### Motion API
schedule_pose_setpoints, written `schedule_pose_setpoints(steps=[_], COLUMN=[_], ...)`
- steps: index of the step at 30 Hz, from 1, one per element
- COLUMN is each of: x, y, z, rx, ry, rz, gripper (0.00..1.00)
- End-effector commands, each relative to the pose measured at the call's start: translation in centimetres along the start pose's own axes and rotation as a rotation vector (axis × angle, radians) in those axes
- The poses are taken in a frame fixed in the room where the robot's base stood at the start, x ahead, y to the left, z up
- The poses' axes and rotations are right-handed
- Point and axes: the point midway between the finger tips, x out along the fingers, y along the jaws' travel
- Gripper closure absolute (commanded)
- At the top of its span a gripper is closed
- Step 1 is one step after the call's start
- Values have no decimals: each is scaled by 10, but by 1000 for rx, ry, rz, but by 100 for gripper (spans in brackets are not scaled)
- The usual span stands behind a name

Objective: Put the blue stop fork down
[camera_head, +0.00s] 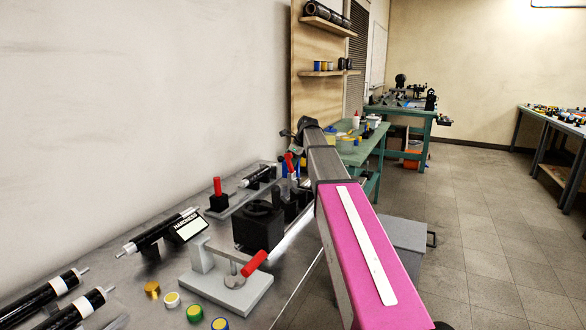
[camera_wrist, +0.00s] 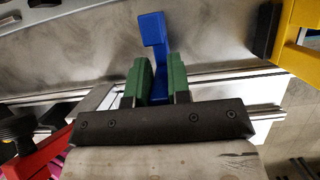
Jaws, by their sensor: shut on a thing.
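The blue stop fork (camera_wrist: 153,38) is between the two green fingers of my gripper (camera_wrist: 157,70) in the wrist view. My gripper is shut on it, and the fork's flat, notched end sticks out past the fingertips. A grey metal surface lies behind the fork; I cannot tell whether they touch. In the head view my pink and grey arm reaches away along the bench's right edge. The fork cannot be made out there.
In the wrist view a yellow frame (camera_wrist: 296,45) stands at right and a red part (camera_wrist: 38,160) at lower left. In the head view the near bench carries a black block (camera_head: 258,227), a grey clamp plate (camera_head: 226,288) and black rollers. A green table (camera_head: 362,146) stands beyond.

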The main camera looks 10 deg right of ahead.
Motion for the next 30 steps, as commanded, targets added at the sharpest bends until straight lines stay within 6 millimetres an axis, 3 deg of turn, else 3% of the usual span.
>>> schedule_pose_setpoints(steps=[5,16,17,18,30], x=[20,23,23,23,17], y=[0,0,0,0,0], z=[-8,-9,-9,-9,-8], rx=[1,0,0,0,0], ry=[0,0,0,0,0], rz=[1,0,0,0,0], gripper=[100,100,72,59,57])
